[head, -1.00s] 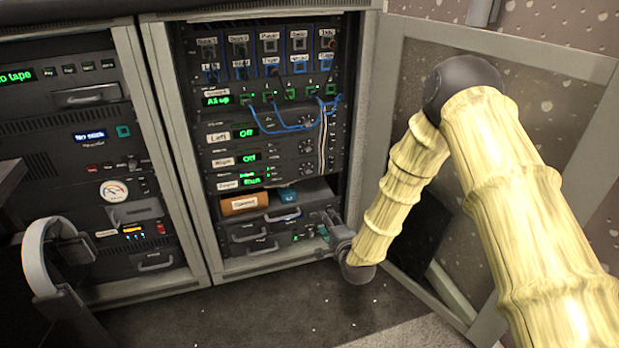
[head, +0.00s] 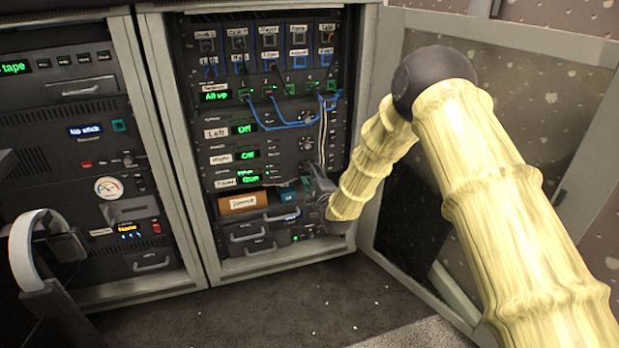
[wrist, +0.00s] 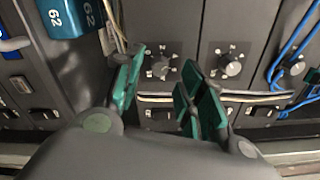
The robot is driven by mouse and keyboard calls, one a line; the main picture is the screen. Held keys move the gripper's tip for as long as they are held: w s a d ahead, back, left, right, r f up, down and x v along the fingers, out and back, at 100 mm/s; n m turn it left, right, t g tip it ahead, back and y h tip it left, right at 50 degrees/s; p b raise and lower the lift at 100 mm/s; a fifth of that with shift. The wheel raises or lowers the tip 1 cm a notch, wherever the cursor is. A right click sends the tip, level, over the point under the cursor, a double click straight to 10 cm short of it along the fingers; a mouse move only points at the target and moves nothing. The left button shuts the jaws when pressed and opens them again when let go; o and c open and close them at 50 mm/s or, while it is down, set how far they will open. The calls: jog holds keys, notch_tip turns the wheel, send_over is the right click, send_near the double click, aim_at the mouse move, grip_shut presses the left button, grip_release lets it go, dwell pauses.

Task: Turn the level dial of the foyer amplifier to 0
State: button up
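The foyer amplifier (head: 225,183) is the lowest of three similar units in the right rack, with a green lit display whose text is too small to read surely. Its level dial (wrist: 160,67) shows in the wrist view as a round knob with marks around it; its pointer setting is unclear. In the head view my gripper hides this dial. My gripper (head: 318,186) is at the right side of the foyer amplifier. In the wrist view its green fingers (wrist: 160,82) are apart, one on each side of the dial, with a gap to the knob; no contact shows.
Two similar dials (wrist: 232,65) and (wrist: 297,67) sit beside it. Thin cables (head: 322,135) hang close to the gripper, and blue cables loop above. A shelf below holds an orange-brown box (head: 243,203) and a teal item (head: 288,194). The open door (head: 390,100) stands right.

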jog(key=shift+x, duration=0.95)
grip_shut()
jog(key=n+p, duration=1.3)
jog(key=n, duration=0.8)
jog(key=shift+n, duration=0.4)
